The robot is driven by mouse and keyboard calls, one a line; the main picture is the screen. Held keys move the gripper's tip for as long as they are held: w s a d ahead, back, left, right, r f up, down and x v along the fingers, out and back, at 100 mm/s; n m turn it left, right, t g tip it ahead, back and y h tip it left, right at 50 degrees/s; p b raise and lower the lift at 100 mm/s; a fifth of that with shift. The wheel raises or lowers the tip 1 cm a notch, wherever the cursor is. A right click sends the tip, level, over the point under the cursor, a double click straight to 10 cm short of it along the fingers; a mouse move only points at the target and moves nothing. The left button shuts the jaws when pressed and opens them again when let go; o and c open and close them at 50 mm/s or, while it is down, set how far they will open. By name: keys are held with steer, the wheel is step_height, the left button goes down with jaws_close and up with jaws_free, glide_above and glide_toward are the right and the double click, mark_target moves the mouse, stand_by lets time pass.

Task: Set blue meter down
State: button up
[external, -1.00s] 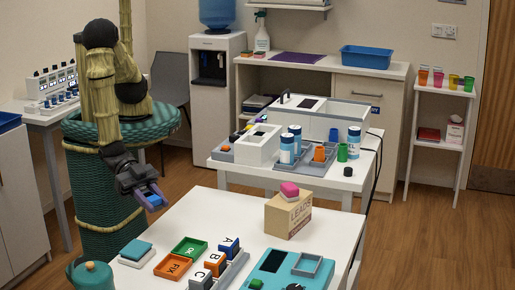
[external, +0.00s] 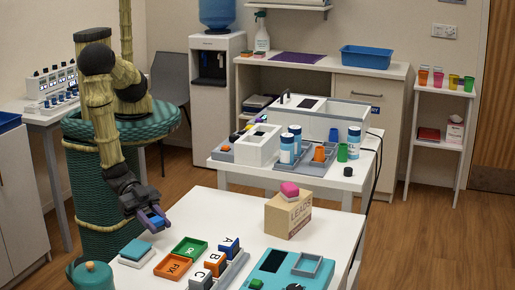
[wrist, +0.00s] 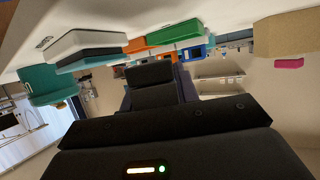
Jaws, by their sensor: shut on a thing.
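My gripper (external: 156,220) is shut on a small blue object, which I take as the blue meter (external: 157,221); only part of it shows between the purple-tinted fingers. The gripper hangs at the far left corner of the white front table (external: 215,203), beyond the teal-and-white block (external: 136,249). I cannot tell how high it is above the tabletop.
On the front table are a green OK tray (external: 189,247), an orange FIX tray (external: 173,266), lettered blocks (external: 215,262) in a grey rack, a teal device (external: 290,263) and a LEADS box (external: 287,220) with a pink-topped block. The tabletop's far left part is bare.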

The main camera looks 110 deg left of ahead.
mark_target(159, 243)
steer(key=shift+f, duration=1.95)
steer(key=shift+f, duration=0.1)
steer(key=o, duration=0.7)
